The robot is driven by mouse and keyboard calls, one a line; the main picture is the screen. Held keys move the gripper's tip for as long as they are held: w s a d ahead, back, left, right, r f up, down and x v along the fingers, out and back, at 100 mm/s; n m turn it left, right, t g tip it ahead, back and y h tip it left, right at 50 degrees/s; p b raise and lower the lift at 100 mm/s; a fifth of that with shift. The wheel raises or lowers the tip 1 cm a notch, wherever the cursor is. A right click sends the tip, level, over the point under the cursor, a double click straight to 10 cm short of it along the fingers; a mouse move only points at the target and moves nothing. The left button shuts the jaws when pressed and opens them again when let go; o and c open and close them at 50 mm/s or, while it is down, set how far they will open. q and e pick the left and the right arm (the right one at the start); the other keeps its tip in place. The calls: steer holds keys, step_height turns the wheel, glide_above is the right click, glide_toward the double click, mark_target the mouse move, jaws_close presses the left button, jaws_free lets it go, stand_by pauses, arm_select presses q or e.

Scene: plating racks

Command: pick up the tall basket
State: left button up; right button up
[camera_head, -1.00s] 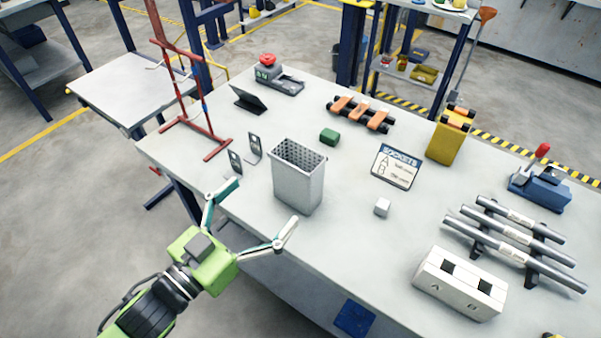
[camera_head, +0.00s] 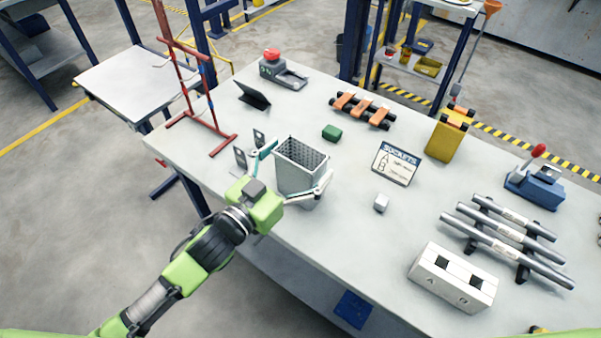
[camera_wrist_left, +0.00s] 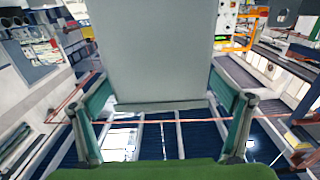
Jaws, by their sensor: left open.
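The tall basket (camera_head: 301,170) is a light grey upright bin with a perforated inside, standing near the front edge of the table. My left gripper (camera_head: 294,172) is open, with one finger on each side of the basket. In the left wrist view the basket's flat grey wall (camera_wrist_left: 165,50) fills the upper middle, between the two green finger pads of my left gripper (camera_wrist_left: 165,108). Gaps show between the wall and the pads, lower down. The basket's lower front is partly hidden by the gripper. My right gripper is not in view.
A red metal stand (camera_head: 207,130) and a dark tablet (camera_head: 253,96) are left of and behind the basket. A green block (camera_head: 331,132), a small white cube (camera_head: 381,203) and a sockets sign (camera_head: 396,163) lie to the right. The grey table (camera_head: 330,240) is clear just right of the basket.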

arm_select(q)
steer(key=shift+w+d, duration=0.25)
steer(key=shift+w, duration=0.05)
steer(key=shift+a, duration=0.1)
steer(key=c, duration=1.4)
steer(key=shift+r, duration=0.1)
steer(key=shift+c, duration=1.4)
steer(key=shift+r, duration=0.15)
